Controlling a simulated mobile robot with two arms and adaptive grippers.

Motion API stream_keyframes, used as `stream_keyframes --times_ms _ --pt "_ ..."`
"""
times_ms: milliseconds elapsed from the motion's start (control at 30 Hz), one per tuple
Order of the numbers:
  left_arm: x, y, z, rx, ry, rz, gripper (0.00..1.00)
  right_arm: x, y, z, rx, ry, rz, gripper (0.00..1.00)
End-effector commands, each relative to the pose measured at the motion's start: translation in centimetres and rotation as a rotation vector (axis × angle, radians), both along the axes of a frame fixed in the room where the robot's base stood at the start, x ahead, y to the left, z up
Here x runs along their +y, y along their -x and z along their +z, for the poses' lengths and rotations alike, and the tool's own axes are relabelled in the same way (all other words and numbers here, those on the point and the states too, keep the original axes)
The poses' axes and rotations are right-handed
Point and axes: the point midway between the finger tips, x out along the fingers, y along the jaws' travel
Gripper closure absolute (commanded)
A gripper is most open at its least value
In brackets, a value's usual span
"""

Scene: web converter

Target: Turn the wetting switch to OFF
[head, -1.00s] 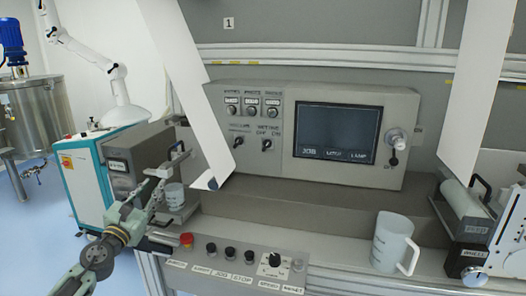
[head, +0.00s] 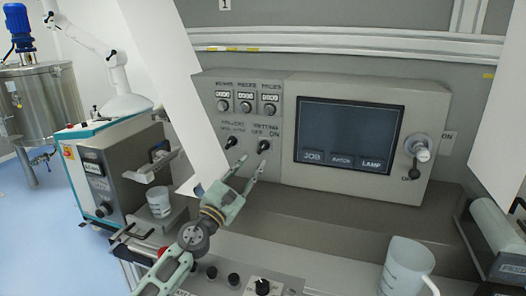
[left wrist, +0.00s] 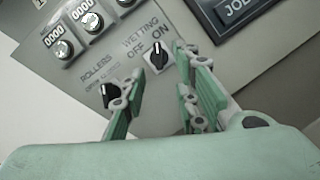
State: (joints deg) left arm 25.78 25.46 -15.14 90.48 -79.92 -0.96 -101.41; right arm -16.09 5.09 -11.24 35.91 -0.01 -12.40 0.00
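The wetting switch (head: 264,146) is a small black rotary knob on the grey control panel, under the labels OFF and ON. It also shows in the left wrist view (left wrist: 157,58), where its white mark seems to point up toward ON. My left gripper (head: 251,159) is just below the switch in the head view, its fingers apart and empty. In the left wrist view my left gripper (left wrist: 155,92) has its fingers on either side of the space below the knob. Whether it touches the knob cannot be told. My right gripper is not in view.
The similar rollers switch (head: 231,143) sits left of the wetting switch. A screen (head: 350,130) is at right, with a lever (head: 418,148) beyond it. A white sheet (head: 195,110) hangs left of the panel.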

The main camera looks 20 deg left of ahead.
Motion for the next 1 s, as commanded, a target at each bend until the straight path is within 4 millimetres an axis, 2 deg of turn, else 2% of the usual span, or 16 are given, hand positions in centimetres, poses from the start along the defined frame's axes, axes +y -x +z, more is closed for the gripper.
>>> stream_keyframes --times_ms 100,267,467,600,733,1000 --pt "-0.5 -1.9 0.8 -0.002 0.004 0.000 0.72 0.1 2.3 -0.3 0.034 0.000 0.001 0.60" --pt "-1.0 -4.2 1.6 -0.003 0.003 0.001 0.72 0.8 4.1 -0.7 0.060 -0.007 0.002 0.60" --pt "-1.3 -5.7 2.1 -0.001 0.002 0.001 0.72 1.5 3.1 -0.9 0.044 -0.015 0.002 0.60" --pt "-1.4 -5.9 2.1 0.000 0.000 0.001 0.72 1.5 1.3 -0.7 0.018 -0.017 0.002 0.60" --pt "-1.4 -5.8 2.1 0.000 0.000 0.001 0.72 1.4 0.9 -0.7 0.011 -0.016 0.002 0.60" --pt "-1.4 -5.8 2.1 0.000 0.000 0.001 0.95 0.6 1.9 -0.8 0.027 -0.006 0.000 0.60"
